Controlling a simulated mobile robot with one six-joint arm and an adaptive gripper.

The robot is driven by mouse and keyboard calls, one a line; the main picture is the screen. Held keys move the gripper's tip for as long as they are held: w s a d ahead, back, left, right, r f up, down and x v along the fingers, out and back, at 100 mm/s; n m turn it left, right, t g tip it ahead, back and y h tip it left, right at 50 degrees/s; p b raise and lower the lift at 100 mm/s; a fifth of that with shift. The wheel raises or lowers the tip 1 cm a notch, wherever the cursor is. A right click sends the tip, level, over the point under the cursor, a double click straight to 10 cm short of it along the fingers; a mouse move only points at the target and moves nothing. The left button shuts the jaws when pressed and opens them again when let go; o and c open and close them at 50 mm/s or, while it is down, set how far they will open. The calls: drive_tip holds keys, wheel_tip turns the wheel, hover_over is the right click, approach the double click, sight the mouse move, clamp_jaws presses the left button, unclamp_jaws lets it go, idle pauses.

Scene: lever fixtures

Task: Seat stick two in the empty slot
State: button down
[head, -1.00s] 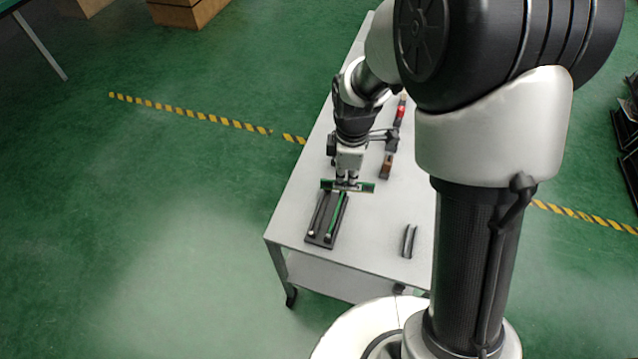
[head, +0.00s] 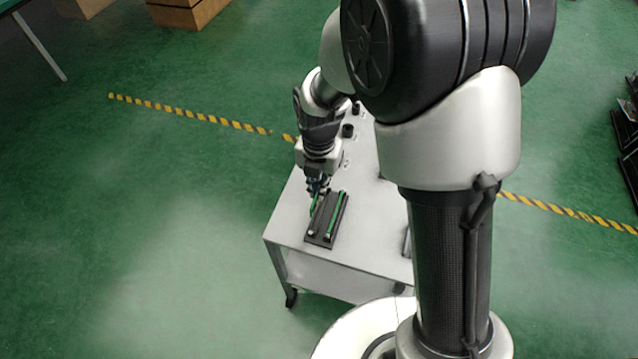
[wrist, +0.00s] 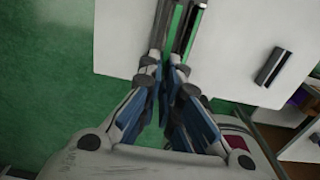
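The black slotted holder (head: 322,238) lies on the table near its front left edge. One green stick (head: 337,212) lies along its right slot. A second green stick (head: 313,206) is at the far end of the left slot, under my gripper (head: 316,189), lined up roughly with the slot. I cannot tell whether it is in the slot or just above it. My gripper looks closed around this stick. In the wrist view, my gripper (wrist: 164,74) has its fingers close together at the holder's end and they hide the grip. A green strip (wrist: 173,30) shows beyond them.
The white table (head: 375,240) has clear room right of the holder. A dark narrow block (wrist: 272,67) stands there in the wrist view; my arm mostly hides it in the head view. Dark knobs (head: 348,130) stand farther back.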

drive_tip(key=shift+f+b, duration=2.05)
drive_tip(key=shift+f, duration=0.9)
drive_tip(key=shift+f+b, duration=1.25)
drive_tip(key=shift+f, duration=0.8)
drive_tip(key=c, duration=1.7)
unclamp_jaws()
drive_tip(key=shift+r, duration=0.15)
wheel_tip(320, 180, up, 11)
drive_tip(key=shift+r, duration=0.4)
